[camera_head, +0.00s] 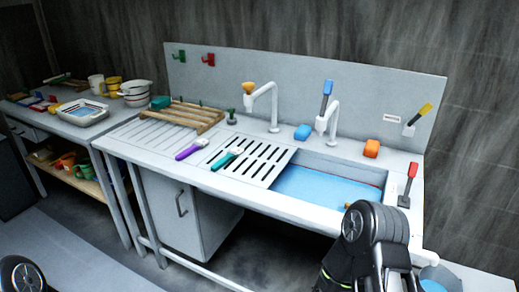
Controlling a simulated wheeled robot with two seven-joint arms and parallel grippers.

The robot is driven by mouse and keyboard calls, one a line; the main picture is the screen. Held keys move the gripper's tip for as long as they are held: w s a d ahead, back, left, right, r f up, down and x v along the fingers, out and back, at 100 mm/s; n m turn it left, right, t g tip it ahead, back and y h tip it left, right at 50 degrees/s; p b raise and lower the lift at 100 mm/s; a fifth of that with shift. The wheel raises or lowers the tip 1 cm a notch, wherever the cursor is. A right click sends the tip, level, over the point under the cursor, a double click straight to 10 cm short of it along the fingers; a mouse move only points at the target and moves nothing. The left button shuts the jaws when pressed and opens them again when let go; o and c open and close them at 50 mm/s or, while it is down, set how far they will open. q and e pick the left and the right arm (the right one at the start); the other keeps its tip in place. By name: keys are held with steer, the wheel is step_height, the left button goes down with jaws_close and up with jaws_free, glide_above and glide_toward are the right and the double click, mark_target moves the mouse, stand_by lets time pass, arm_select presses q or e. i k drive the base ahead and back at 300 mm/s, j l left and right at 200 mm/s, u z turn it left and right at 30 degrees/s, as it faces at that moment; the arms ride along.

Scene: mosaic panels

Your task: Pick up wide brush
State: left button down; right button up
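Several brush-like tools show at the sink, and I cannot tell for sure which is the wide brush. A purple-handled tool (192,149) and a teal-handled tool (226,158) lie on the drainboard. A blue-handled tool (327,92) is upright by the right tap, and a yellow-handled tool (419,116) is on the back panel. Dark rounded parts of my arms show at bottom right and bottom left. Neither gripper's fingers are visible.
The basin (315,187) holds blue water. A blue sponge (302,132) and an orange sponge (371,148) sit behind it. Two taps rise at the back. A wooden rack (184,115) is on the left. A side table with a tray (82,112) and buckets stands further left.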

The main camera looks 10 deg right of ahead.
mark_target(199, 144)
steer(key=j+z, duration=0.1)
steer(key=z, duration=0.3)
steer(key=i+j+z, duration=0.15)
steer(key=z, duration=0.3)
steer(key=j+z, duration=0.1)
steer(key=z, duration=0.3)
steer(key=j+z, duration=0.15)
steer(key=z, duration=0.3)
steer(key=j+z, duration=0.15)
steer(key=j, duration=0.3)
steer(key=j+z, duration=0.15)
steer(key=j, duration=0.25)
steer(key=k+j+z, duration=0.15)
steer(key=j, duration=0.3)
steer(key=j+z, duration=0.15)
steer(key=j, duration=0.3)
steer(key=k+j+z, duration=0.15)
steer(key=j, duration=0.25)
steer(key=j+z, duration=0.15)
steer(key=j, duration=0.25)
steer(key=k+j, duration=0.15)
steer(key=j, duration=0.2)
steer(key=k+j, duration=0.15)
steer(key=j, duration=0.2)
